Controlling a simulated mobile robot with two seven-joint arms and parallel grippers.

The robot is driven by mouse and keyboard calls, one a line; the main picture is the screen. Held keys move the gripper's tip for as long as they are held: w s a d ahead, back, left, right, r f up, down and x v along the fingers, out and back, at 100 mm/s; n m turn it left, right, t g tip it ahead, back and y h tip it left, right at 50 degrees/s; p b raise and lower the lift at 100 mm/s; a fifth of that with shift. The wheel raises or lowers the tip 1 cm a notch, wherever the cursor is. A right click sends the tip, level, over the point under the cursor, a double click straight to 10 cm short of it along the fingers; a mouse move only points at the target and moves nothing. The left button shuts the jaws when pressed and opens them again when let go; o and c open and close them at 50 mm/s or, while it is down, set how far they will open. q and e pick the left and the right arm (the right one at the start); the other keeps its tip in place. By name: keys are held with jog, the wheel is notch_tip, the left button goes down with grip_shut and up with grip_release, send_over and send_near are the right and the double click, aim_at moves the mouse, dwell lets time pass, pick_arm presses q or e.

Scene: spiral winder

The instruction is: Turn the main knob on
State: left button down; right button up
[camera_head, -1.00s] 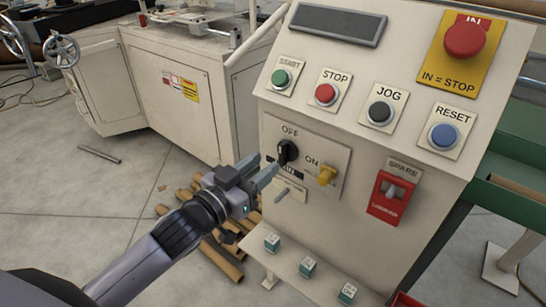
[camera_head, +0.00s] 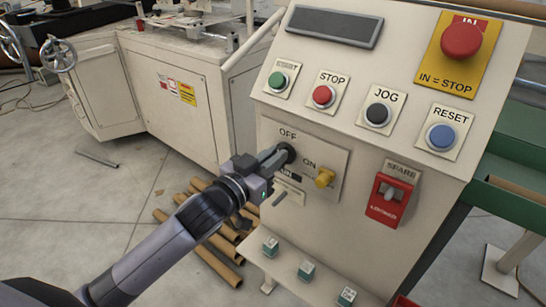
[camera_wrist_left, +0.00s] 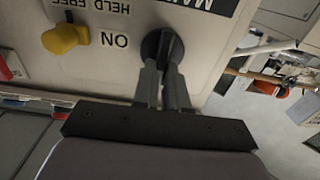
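The main knob (camera_head: 288,152) is black and round, on the beige panel between the OFF label above it and the ON label at its right. My left gripper (camera_head: 279,157) reaches it from the lower left. In the left wrist view, its two narrow fingers (camera_wrist_left: 162,66) are close together at the raised grip of the knob (camera_wrist_left: 165,44), one on each side, and look closed on it. The fingers cover part of the knob, so its exact pointing direction is hard to read. My right gripper is not in view.
A yellow knob (camera_head: 325,177) sits close to the right of the main knob. A red switch (camera_head: 391,195) is further right. Green, red, black and blue buttons and a red emergency stop (camera_head: 461,41) are above. Cardboard tubes (camera_head: 215,262) lie on the floor.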

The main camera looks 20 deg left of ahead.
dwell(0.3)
pick_arm(q)
jog(key=m+p, duration=0.2)
jog(key=m, duration=0.3)
jog(key=d+m+p, duration=0.1)
jog(key=m+p, duration=0.1)
jog(key=m, duration=0.3)
jog(key=f+m+p, duration=0.1)
jog(key=m+p, duration=0.1)
jog(key=m, duration=0.3)
jog(key=shift+s+d+f+m+p, duration=0.1)
jog(key=shift+s+d+m+p, duration=0.1)
jog(key=shift+s+m+p, duration=0.15)
jog(key=shift+f+m, duration=0.15)
jog(key=shift+m, duration=1)
